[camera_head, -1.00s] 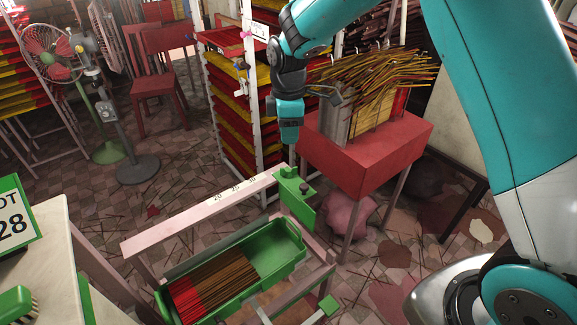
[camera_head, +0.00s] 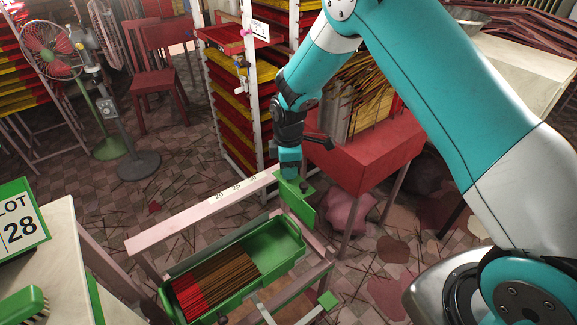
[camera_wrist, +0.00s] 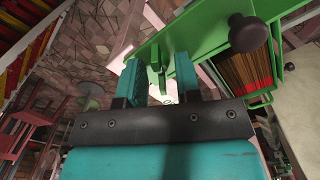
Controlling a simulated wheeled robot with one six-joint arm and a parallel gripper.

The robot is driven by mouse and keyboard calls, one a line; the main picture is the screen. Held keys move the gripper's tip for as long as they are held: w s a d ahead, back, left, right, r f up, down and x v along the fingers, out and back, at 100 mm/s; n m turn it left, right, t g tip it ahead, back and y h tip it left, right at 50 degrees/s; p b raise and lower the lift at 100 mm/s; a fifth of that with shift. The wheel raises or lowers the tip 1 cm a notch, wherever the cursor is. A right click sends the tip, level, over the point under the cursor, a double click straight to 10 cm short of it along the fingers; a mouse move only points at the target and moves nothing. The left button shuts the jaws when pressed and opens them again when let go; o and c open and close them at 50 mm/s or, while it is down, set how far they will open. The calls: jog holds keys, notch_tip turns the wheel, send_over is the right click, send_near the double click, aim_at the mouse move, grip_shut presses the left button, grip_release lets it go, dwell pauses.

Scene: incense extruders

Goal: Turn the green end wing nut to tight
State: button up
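The green end wing nut (camera_wrist: 156,58) shows in the wrist view, standing beside the green end plate (camera_wrist: 213,30). My gripper (camera_wrist: 157,75) is open, with its two teal fingers on either side of the nut. Gaps show between the nut and both fingers. In the head view my gripper (camera_head: 291,165) is at the top of the green end plate (camera_head: 297,203), at the far end of the pink ruled bar (camera_head: 200,205). There the nut is hidden behind my gripper. A dark round knob (camera_wrist: 248,33) sits on the plate, right of the nut.
A green tray (camera_head: 288,243) of incense sticks lies below the bar. A red stand (camera_head: 365,160) with bundled sticks is close on the right of my gripper. A rack of red and yellow trays (camera_head: 228,105) stands behind. A LOT 28 sign (camera_head: 18,222) is at left.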

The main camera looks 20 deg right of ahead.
grip_shut()
